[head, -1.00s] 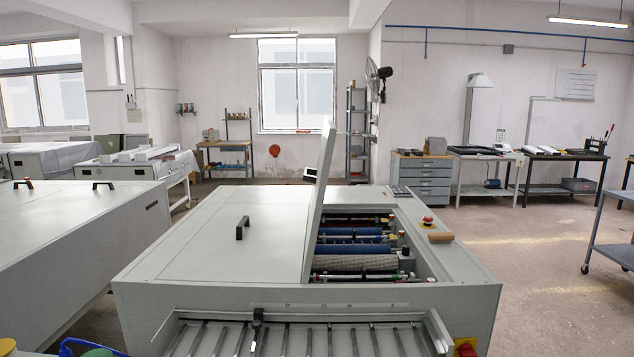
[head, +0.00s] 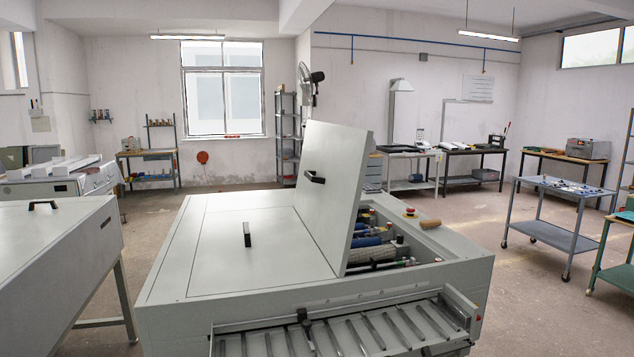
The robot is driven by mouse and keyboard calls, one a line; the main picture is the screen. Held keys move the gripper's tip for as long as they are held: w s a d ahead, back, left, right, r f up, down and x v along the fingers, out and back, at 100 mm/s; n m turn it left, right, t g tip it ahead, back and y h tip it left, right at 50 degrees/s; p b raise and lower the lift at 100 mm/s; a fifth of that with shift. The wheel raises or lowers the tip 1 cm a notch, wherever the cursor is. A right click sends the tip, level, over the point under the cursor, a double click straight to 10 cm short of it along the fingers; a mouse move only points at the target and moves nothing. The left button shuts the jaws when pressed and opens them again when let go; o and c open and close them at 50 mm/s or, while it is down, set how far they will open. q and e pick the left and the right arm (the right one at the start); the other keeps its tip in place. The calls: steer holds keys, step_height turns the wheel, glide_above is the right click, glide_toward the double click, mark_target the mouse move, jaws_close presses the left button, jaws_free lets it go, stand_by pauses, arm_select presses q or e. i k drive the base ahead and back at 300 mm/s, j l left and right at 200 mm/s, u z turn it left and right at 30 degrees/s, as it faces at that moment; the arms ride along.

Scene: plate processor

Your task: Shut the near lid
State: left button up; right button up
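The near lid (head: 335,190) is a flat grey panel on top of the plate processor (head: 180,325). It stands raised and tilted, with a black handle (head: 314,177) on the face toward me. Behind its right edge the machine's opening shows blue and grey rollers (head: 370,252). A second, closed lid panel (head: 245,250) with a black handle (head: 247,234) lies flat to the left. Neither of my grippers is in view.
A slatted feed tray (head: 345,335) sticks out at the machine's front. A red emergency button (head: 410,212) and a brown roll (head: 430,223) sit on its right top. A grey cart (head: 555,233) stands at right, with clear floor between. Another grey machine (head: 50,270) is at left.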

mark_target(334, 158)
steer(key=i+l+u, duration=0.15)
steer(key=l, duration=0.2)
steer(key=i+l+u, duration=0.15)
steer(key=l, duration=0.25)
steer(key=i+l+u, duration=0.1)
steer(key=i+l, duration=0.15)
steer(key=l, duration=0.15)
steer(key=i+l+u, duration=0.15)
steer(key=l, duration=0.25)
